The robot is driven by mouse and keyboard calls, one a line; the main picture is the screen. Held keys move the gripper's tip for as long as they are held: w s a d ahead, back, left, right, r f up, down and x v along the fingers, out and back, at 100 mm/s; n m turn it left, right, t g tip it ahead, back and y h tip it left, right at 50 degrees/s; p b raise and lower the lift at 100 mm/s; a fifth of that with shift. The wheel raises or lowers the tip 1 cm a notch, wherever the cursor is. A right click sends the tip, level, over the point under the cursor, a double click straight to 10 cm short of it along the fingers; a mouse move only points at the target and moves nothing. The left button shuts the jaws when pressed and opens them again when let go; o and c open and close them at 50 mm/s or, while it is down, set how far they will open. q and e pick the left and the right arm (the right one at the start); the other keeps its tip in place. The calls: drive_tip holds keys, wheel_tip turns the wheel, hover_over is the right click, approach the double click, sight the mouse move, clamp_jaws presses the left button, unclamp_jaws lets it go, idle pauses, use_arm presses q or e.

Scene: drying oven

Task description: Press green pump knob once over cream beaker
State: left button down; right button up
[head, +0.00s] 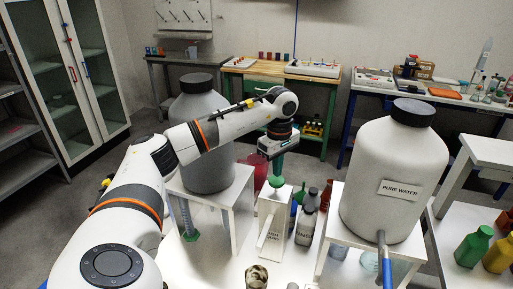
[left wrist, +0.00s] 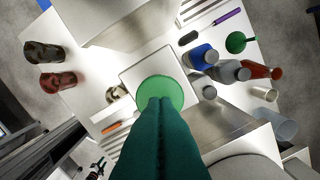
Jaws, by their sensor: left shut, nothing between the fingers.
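My left gripper (head: 277,165) has its green fingers shut and empty, pointing down at the green pump knob (head: 276,181) on top of a white box-shaped dispenser (head: 273,215). In the left wrist view the closed fingertips (left wrist: 160,101) overlap the round green knob (left wrist: 160,87), apparently touching or just above it; I cannot tell which. A cream-and-dark mottled beaker (head: 257,277) stands in front of the dispenser. A pale mottled vessel (left wrist: 118,94) also shows beside the dispenser in the left wrist view, partly hidden. My right gripper is not in view.
A grey PURE WATER tank (head: 394,172) on a white stand is right of the dispenser, another grey tank (head: 205,132) behind left. Dark-capped bottles (head: 307,225) stand close to its right. Two more mottled cups (left wrist: 45,53) stand left in the left wrist view.

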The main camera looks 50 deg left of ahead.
sight(276, 179)
use_arm(q)
drive_tip(key=shift+f, duration=0.15)
drive_tip(key=shift+f+b, duration=1.25)
drive_tip(key=shift+f, duration=0.7)
drive_tip(key=shift+r, duration=0.15)
drive_tip(key=shift+r+p, duration=1.6)
drive_tip(key=shift+r, duration=0.3)
drive_tip(key=shift+r, duration=0.1)
wheel_tip(276, 179, up, 6)
drive_tip(key=p, duration=0.4)
drive_tip(key=shift+p, duration=0.4)
